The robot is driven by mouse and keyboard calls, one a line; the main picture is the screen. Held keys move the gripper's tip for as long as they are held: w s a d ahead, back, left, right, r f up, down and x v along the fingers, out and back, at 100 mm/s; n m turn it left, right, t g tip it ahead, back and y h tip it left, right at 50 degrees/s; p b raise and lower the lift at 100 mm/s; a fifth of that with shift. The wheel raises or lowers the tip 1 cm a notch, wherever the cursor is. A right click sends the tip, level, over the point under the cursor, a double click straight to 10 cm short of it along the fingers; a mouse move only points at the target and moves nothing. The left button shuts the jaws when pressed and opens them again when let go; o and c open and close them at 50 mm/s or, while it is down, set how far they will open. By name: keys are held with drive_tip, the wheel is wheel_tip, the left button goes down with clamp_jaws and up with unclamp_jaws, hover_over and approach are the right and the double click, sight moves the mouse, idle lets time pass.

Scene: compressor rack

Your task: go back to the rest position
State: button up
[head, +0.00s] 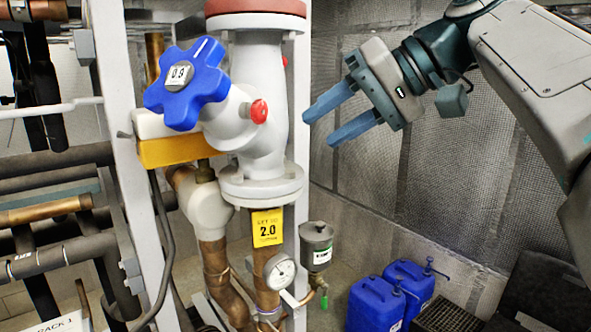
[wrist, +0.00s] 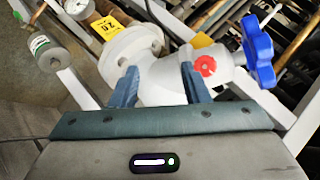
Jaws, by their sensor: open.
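My gripper (head: 333,121) is open and empty in the head view. Its two blue fingers point left toward the white valve body (head: 262,110), with a gap between the fingertips and the valve. In the wrist view my gripper (wrist: 159,86) shows its fingers spread apart, with the white valve body (wrist: 163,78) beyond them. The blue star-shaped handwheel (head: 187,84) sits on the valve's left side, with a tag reading 0.9 or similar. It also shows at the right of the wrist view (wrist: 257,50). A red cap (head: 259,111) is on the valve's front.
Below the valve are a yellow 2.0 tag (head: 267,228), a pressure gauge (head: 280,272) and a grey canister (head: 316,245). Blue jerrycans (head: 376,303) stand on the floor at the lower right. Rack pipes (head: 50,205) fill the left. Open space lies before the grey wall (head: 440,190).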

drive_tip(key=s+d+f+m+h+b, duration=0.1)
drive_tip(key=s+d+f+h, duration=0.2)
drive_tip(key=f, duration=1.1)
drive_tip(key=s+d+f+m+h+b, duration=0.1)
drive_tip(key=s+d+f+h, duration=0.2)
drive_tip(key=f, duration=1)
drive_tip(key=s+d+f+m+h+b, duration=0.1)
drive_tip(key=s+d+f+h+b, duration=0.1)
drive_tip(key=f, duration=1.2)
drive_tip(key=s+d+h, duration=0.1)
drive_tip(key=s+h, duration=0.1)
drive_tip(key=s, duration=0.1)
drive_tip(key=shift+d+f+m+t, duration=0.35)
drive_tip(key=shift+m+t, duration=0.05)
